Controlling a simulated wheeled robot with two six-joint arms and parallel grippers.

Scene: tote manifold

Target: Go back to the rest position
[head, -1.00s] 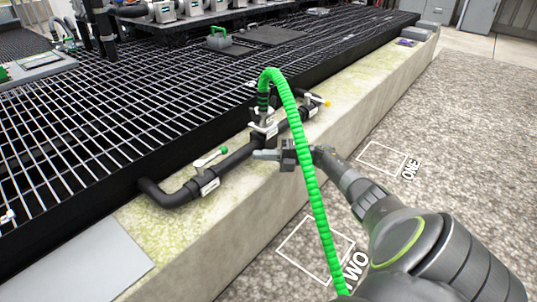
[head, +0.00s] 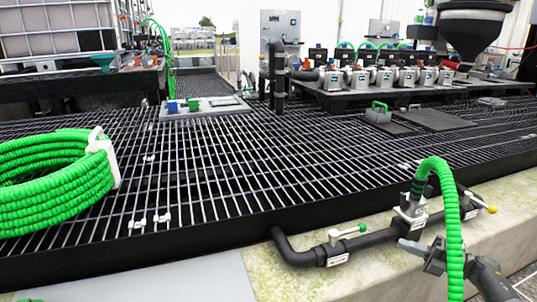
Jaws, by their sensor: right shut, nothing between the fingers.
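My right gripper (head: 408,245) is at the lower right, shut and empty, with its fingers pointing left. It is close to the black pipe manifold (head: 375,240) on the concrete ledge; I cannot tell whether it touches it. A green ribbed hose (head: 454,235) rises from the manifold's upright fitting, arches over and comes down in front of my right gripper, hiding part of it. My left gripper is out of view.
A coiled green hose (head: 50,190) lies on the black grating (head: 230,165) at the left. A green-handled valve (head: 345,234) and a yellow-tipped valve (head: 485,204) sit on the manifold. A row of pumps (head: 385,77) stands at the back right. Much of the grating is clear.

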